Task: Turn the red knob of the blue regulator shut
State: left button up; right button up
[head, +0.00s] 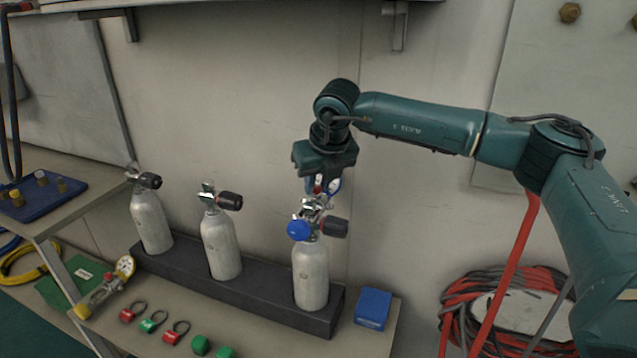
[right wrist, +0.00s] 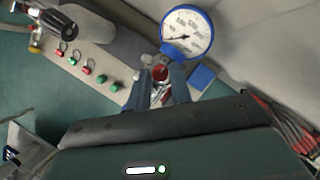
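The blue regulator is mounted on the right-hand cylinder (head: 311,275); its blue round part (head: 298,230) shows beside a black valve handle (head: 335,228). In the right wrist view its blue-rimmed white gauge (right wrist: 187,32) is close, and the red knob (right wrist: 160,73) sits between the fingertips. My right gripper (head: 322,188) points down just above the regulator. Its fingers (right wrist: 160,80) are apart on either side of the red knob, with no clear contact. The knob is mostly hidden by the fingers in the head view. My left gripper is not in view.
Two more cylinders (head: 220,245) (head: 151,220) stand in the dark rack (head: 190,266) to the left. A blue box (head: 373,309) lies right of the rack. Red and green tagged rings (head: 153,321) lie in front. Coiled red hose (head: 460,300) hangs at right.

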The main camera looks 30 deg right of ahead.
jog(key=o, duration=0.3)
jog(key=shift+o, duration=0.5)
jog(key=shift+s+r, duration=0.2)
jog(key=shift+r, duration=0.3)
jog(key=b+v, duration=0.1)
jog(key=v, duration=1)
